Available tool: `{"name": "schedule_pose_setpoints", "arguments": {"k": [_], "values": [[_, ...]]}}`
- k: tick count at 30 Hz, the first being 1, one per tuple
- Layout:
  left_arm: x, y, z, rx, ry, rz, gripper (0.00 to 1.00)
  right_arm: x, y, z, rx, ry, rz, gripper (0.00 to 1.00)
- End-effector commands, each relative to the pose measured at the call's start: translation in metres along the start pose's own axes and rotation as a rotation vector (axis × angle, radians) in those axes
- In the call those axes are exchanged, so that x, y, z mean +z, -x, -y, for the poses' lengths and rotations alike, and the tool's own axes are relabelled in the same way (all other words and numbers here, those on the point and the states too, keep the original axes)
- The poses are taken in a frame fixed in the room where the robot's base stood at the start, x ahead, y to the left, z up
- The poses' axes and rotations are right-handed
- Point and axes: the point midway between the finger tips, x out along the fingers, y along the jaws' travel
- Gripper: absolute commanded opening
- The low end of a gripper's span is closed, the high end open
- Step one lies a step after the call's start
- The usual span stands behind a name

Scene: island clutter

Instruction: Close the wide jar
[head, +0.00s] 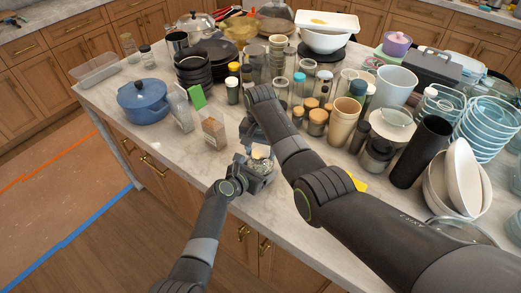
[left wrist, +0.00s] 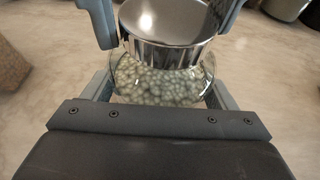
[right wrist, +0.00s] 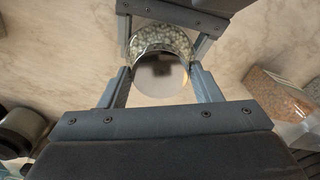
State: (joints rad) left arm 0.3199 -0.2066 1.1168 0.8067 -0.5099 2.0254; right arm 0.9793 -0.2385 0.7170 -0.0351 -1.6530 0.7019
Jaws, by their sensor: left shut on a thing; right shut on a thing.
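The wide jar is clear glass, filled with pale round pieces; it shows in the left wrist view (left wrist: 160,84), the right wrist view (right wrist: 160,40) and, small, the head view (head: 261,153). My left gripper (left wrist: 160,90) is shut around the jar's body. A shiny silver lid (left wrist: 165,22) is at the jar's mouth; it also shows in the right wrist view (right wrist: 160,76). My right gripper (right wrist: 161,82) is shut on the lid from above. The lid looks roughly centred and level; whether it is fully seated I cannot tell.
A brown-sided box (head: 214,133) and a blue pot (head: 143,101) stand left of the grippers. Several jars, including a cork-topped one (head: 317,122), crowd the counter to the right, with white bowls (head: 460,176) beyond. The counter (head: 190,160) near the front edge is clear.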

Motion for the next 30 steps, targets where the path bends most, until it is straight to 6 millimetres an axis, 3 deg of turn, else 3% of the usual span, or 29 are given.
{"name": "schedule_pose_setpoints", "arguments": {"k": [1,6,17,22,30], "values": [[0.0,0.0,0.001,-0.002,0.0,0.0,0.16,-0.001,0.001,0.001,-0.003,0.001,-0.004,0.6],[0.0,0.0,0.001,-0.001,0.0,0.0,0.16,-0.001,0.001,0.0,-0.002,0.002,-0.003,0.83],[0.0,0.0,0.0,-0.001,0.001,0.0,0.16,-0.001,0.005,0.0,-0.001,0.003,-0.002,0.83],[0.0,0.0,0.0,-0.001,0.001,0.0,0.16,-0.001,0.029,0.001,-0.003,0.004,-0.005,0.83],[0.0,0.0,0.0,-0.001,0.001,0.0,0.16,-0.001,0.088,0.001,-0.003,0.004,-0.005,0.83]]}}
